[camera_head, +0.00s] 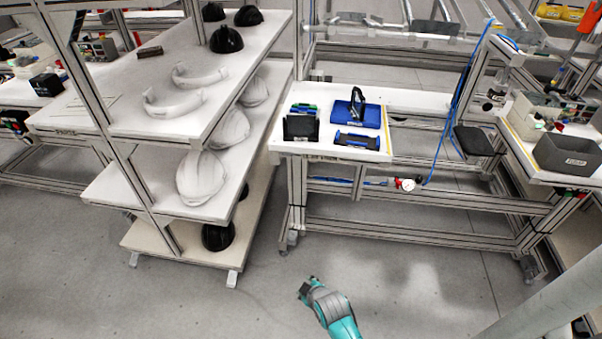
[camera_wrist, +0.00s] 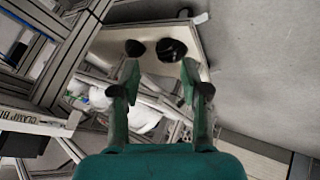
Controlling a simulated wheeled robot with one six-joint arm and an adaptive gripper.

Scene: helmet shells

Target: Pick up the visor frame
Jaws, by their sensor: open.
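Two white curved bands, which look like visor frames, lie on the top shelf of the rack at left in the head view: a nearer one (camera_head: 174,106) and a farther one (camera_head: 200,77). My gripper (camera_wrist: 160,78) is open and empty in the wrist view, its two teal fingers apart. In the head view my teal arm shows at the bottom centre over the floor, well away from the bands. The wrist view does not clearly show either band.
The rack (camera_head: 208,128) also holds black shells (camera_head: 227,40) on top and white helmet shells (camera_head: 201,178) below. A white worktable (camera_head: 300,148) to its right carries blue and black fixtures (camera_head: 356,113). A grey bin (camera_head: 567,154) stands far right. The front floor is clear.

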